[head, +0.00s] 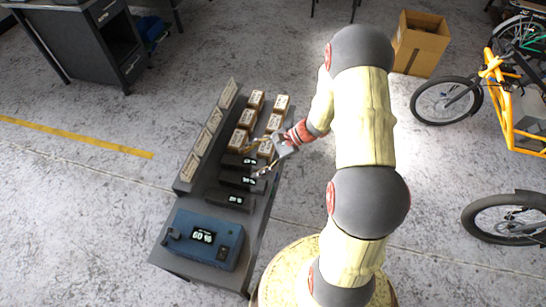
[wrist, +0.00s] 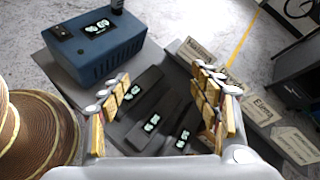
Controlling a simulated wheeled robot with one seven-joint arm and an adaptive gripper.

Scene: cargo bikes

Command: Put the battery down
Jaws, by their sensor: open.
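Three dark batteries with small lit displays lie side by side on the grey bench (head: 262,213): a far one (head: 232,160), a middle one (head: 236,181) and a near one (head: 222,198). In the wrist view, batteries lie below and between my fingers, one at left (wrist: 143,82). My gripper (head: 256,157) is open above the far end of the battery row, its fingers spread and nothing held between them. The fingers show at both sides in the wrist view (wrist: 161,80). Whether a finger touches a battery, I cannot tell.
A blue box with a lit display (head: 228,243) stands at the bench's near end. Several small brown boxes (head: 247,118) stand beyond the batteries. A row of label plates (head: 190,167) lines the left edge. A cardboard box (head: 420,45) and bikes (head: 497,95) stand apart.

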